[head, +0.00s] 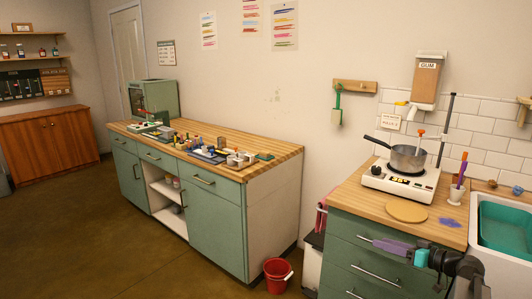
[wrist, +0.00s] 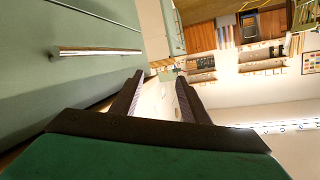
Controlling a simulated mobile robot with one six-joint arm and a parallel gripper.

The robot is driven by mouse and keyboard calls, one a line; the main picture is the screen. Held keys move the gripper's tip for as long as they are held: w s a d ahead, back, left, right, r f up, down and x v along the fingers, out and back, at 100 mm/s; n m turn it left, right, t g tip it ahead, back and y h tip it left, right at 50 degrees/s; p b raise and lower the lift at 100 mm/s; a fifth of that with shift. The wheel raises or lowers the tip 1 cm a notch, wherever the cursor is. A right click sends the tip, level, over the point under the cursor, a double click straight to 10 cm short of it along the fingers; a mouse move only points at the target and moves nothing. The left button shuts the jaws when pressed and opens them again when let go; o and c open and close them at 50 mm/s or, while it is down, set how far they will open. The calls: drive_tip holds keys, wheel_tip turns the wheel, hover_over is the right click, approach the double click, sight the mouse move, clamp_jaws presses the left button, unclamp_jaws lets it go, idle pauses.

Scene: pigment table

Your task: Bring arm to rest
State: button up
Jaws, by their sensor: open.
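My arm reaches in from the lower right of the head view, in front of the right counter's green drawers. My gripper (head: 384,244) is at its left end, low beside the upper drawer handle. In the wrist view my gripper (wrist: 157,88) shows two dark fingers spread apart with nothing between them. I cannot tell in the head view whether it touches the drawer front. The wrist view is turned sideways, with a green drawer front and its metal handle (wrist: 97,51) close on the left.
The right counter (head: 356,195) carries a hot plate (head: 400,181) with a saucepan (head: 408,157), a round board (head: 406,211) and a mortar (head: 457,192). A teal sink (head: 505,228) is at the right. A red bucket (head: 277,274) stands on the floor. Open floor lies left.

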drive_tip(key=a+f+g, duration=0.3)
drive_tip(key=a+f, duration=0.7)
drive_tip(key=s+a+f+g+p, duration=0.1)
drive_tip(key=s+a+f+g, duration=0.3)
drive_tip(key=s+a+f, duration=0.6)
drive_tip(key=s+a+f+g+p, duration=0.1)
drive_tip(key=s+a+f+g, duration=0.4)
drive_tip(key=a+f, duration=0.8)
drive_tip(key=s+a+f+g+h, duration=0.1)
drive_tip(key=s+f+g+h, duration=0.1)
drive_tip(key=s+f, duration=0.6)
drive_tip(key=s+a+f+g+h, duration=0.15)
drive_tip(key=s+f, duration=0.25)
drive_tip(key=s, duration=0.7)
drive_tip(key=s+d+f+m+g+h, duration=0.2)
drive_tip(key=s+d+h, duration=0.4)
drive_tip(key=d, duration=0.4)
drive_tip(key=shift+s+f+m+p, duration=0.15)
drive_tip(key=shift+s+m+p, duration=0.25)
drive_tip(key=shift+s+m, duration=0.3)
